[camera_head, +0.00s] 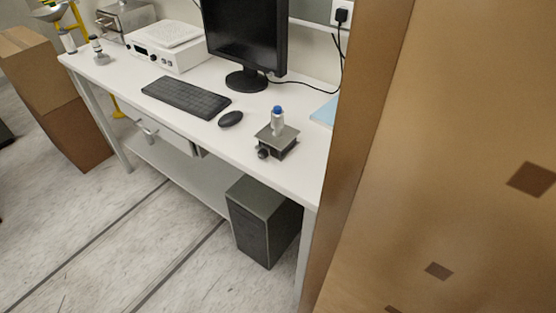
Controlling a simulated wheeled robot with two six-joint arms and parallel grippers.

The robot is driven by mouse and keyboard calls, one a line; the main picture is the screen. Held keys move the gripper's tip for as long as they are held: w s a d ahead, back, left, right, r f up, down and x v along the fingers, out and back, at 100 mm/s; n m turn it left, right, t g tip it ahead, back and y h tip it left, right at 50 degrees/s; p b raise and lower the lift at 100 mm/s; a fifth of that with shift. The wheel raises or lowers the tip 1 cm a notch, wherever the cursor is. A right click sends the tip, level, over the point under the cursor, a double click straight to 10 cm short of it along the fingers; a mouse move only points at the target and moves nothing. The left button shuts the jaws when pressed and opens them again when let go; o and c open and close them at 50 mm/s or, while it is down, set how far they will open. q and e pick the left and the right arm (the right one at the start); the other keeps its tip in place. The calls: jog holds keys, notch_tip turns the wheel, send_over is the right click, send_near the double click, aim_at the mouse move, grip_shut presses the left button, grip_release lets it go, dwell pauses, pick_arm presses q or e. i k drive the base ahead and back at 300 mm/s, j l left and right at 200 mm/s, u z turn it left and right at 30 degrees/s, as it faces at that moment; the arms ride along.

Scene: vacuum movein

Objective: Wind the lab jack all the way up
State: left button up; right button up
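The lab jack (276,142) stands on the white bench near its right front part. It is a small grey metal device that looks low, with its top plate close to its base. A dark round knob (263,153) sticks out at its front left, near the bench's front edge. A small white bottle with a blue cap (277,120) stands upright on the top plate. Neither of my grippers is in view.
A large brown cardboard surface (450,130) fills the right side, close to me, and hides the bench's right end. A mouse (230,119), keyboard (187,97) and monitor (245,40) stand left of the jack. A dark computer case (262,222) is below.

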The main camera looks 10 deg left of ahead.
aim_at(262, 154)
jog(key=z, duration=0.45)
jog(key=j+z, duration=0.1)
jog(key=z, duration=0.35)
jog(key=j+z, duration=0.1)
jog(key=z, duration=0.8)
jog(key=k+j+z, duration=0.15)
jog(key=j+z, duration=0.3)
jog(key=k+j+z, duration=0.2)
jog(key=z, duration=0.25)
jog(key=k+j+z, duration=0.25)
jog(key=z, duration=0.2)
jog(key=k+j+z, duration=0.3)
jog(key=z, duration=0.15)
